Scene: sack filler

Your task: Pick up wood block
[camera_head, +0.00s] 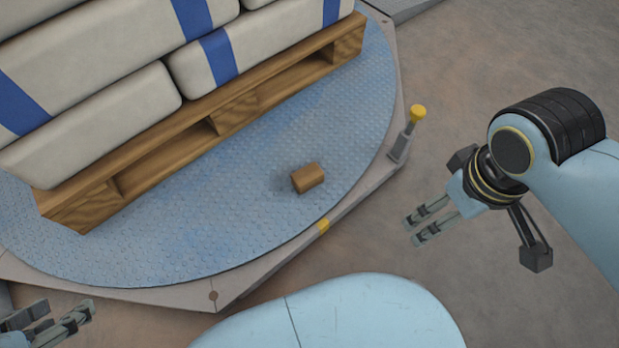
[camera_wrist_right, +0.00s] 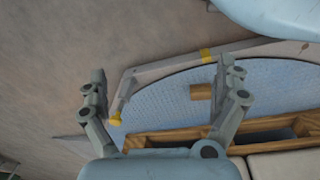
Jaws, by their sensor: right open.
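A small brown wood block (camera_head: 308,178) lies on the blue textured round plate (camera_head: 230,235), near its front right edge and apart from the pallet. The block also shows in the right wrist view (camera_wrist_right: 201,91), just left of the right-hand finger. My right gripper (camera_head: 413,229) is open and empty, to the right of the block and beyond the plate's edge. In the right wrist view its two fingers (camera_wrist_right: 168,80) stand wide apart. My left gripper (camera_head: 82,312) is at the bottom left, partly cut off by the frame edge; its fingers look apart and empty.
A wooden pallet (camera_head: 235,112) with stacked white sacks (camera_head: 100,115) striped in blue stands on the plate behind the block. A post with a yellow knob (camera_head: 418,113) rises at the plate frame's right corner. The floor (camera_head: 480,60) right of the frame is clear.

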